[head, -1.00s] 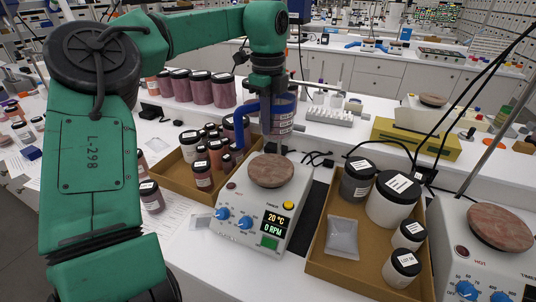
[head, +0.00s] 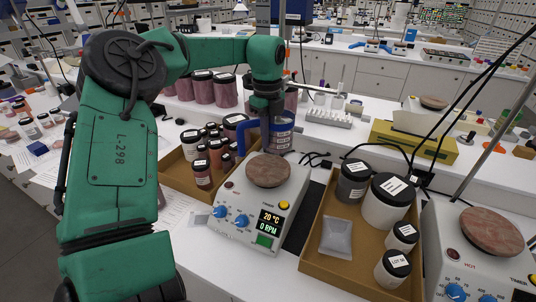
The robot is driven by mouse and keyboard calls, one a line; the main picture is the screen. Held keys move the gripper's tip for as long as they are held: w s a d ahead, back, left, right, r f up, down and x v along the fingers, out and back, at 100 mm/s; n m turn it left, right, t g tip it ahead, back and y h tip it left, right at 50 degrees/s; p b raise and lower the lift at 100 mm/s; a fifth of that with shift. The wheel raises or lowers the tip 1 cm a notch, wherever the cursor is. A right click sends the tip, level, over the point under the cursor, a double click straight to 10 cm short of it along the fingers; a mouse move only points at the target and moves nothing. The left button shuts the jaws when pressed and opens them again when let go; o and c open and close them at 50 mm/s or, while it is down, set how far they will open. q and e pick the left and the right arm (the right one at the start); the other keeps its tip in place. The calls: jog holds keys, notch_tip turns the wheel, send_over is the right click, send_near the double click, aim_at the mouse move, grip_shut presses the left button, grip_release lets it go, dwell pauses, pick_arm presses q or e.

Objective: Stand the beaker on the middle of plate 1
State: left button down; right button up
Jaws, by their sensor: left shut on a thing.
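My left gripper (head: 262,136), with blue fingers, hangs from the green arm near the middle of the head view. It is shut on a clear beaker (head: 282,136) with markings, which looks upright; the gripper partly hides it. The beaker appears behind and slightly right of the round brown top of the nearer hotplate (head: 268,171), apart from it in the picture. That top is bare. A second hotplate (head: 491,231) with a bare brown top stands at the right edge. I cannot read which one is plate 1. My right gripper is not in view.
A cardboard tray (head: 176,178) of small jars stands left of the nearer hotplate. Another tray (head: 318,262) with several black-lidded jars and a grey packet stands to its right. Cables (head: 320,160) lie behind the hotplate. Large pigment jars (head: 203,89) line the back left.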

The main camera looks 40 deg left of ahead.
aim_at(271, 153)
pick_arm(q)
jog(key=f, duration=0.2)
jog(key=d+f+p, duration=0.1)
jog(key=f, duration=0.2)
jog(key=shift+w+d+f, duration=0.1)
jog(key=shift+w, duration=0.05)
jog(key=shift+f, duration=0.3)
jog(key=shift+a+f, duration=0.1)
jog(key=shift+a, duration=0.2)
jog(key=shift+f, duration=0.1)
jog(key=c, duration=1)
grip_release()
jog(key=shift+d, duration=0.2)
